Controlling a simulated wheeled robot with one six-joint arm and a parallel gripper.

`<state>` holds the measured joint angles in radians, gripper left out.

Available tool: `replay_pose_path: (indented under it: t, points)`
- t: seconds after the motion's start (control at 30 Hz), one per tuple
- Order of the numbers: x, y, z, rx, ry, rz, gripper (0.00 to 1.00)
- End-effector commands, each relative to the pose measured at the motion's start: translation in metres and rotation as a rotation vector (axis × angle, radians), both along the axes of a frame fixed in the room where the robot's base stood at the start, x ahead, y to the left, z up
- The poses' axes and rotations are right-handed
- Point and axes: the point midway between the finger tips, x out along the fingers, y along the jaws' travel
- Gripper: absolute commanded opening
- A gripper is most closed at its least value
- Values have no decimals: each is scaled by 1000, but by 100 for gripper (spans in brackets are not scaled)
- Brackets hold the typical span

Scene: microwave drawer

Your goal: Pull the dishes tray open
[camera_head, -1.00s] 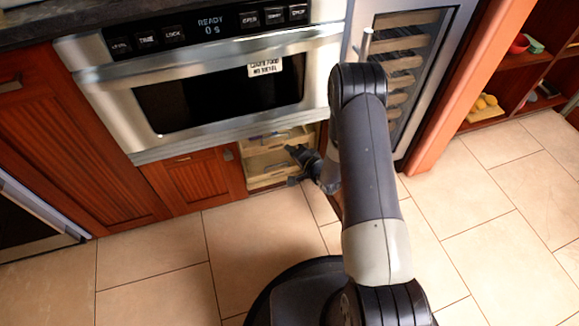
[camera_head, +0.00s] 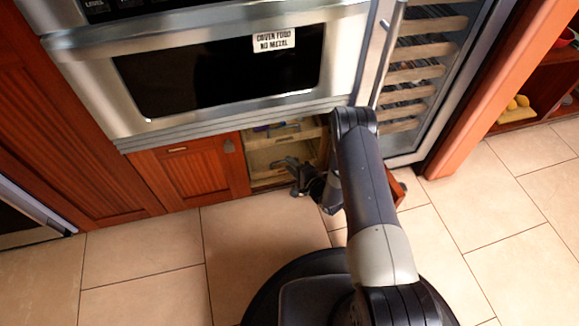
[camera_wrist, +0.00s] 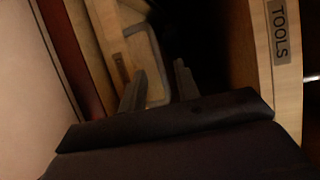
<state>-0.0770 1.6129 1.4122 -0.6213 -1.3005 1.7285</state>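Two pale wooden trays sit in the open cabinet under the microwave. The upper tray (camera_head: 290,133) holds something bluish and carries a TOOLS label, read sideways in the wrist view (camera_wrist: 280,30). The lower tray (camera_head: 267,160) has a small dark label in the wrist view (camera_wrist: 122,67), too blurred to read. My gripper (camera_head: 292,176) is in front of the lower tray. In the wrist view, my gripper's two fingers (camera_wrist: 158,82) stand apart with nothing clearly between them, near the lower tray's light panel. I cannot tell whether they touch it.
The microwave (camera_head: 215,75) is shut above the trays. A closed red wooden door (camera_head: 195,178) is to the left of the opening. A wine cooler (camera_head: 410,90) stands at right. Tiled floor (camera_head: 140,255) in front is clear.

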Motion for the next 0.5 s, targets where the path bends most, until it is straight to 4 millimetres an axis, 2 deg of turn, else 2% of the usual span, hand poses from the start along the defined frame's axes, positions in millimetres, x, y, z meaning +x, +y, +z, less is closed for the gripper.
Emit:
replay_pose_path:
  t: [0.13,0.43,0.5]
  points:
    - [9,7,-3,0,0,-1,31]
    - [11,9,-2,-1,1,-1,31]
    - [11,9,-2,-1,1,-1,25]
